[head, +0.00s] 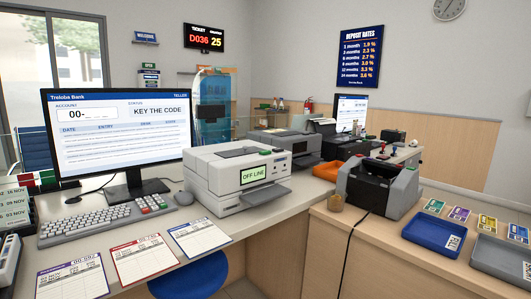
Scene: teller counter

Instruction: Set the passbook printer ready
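The passbook printer (238,178) is a white and grey box on the counter, right of the monitor. The monitor (120,135) shows a Treloba Bank teller page with "00-" under account and KEY THE CODE under status. A keyboard (100,219) with some green and red keys lies before it. My gripper is not in view.
A grey mouse (183,198) lies between keyboard and printer. A grey machine (378,187), a blue tray (434,234) and a grey tray (502,259) stand on the right counter. A blue stool (190,281) is below the front edge. Date panels (15,205) stand at left.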

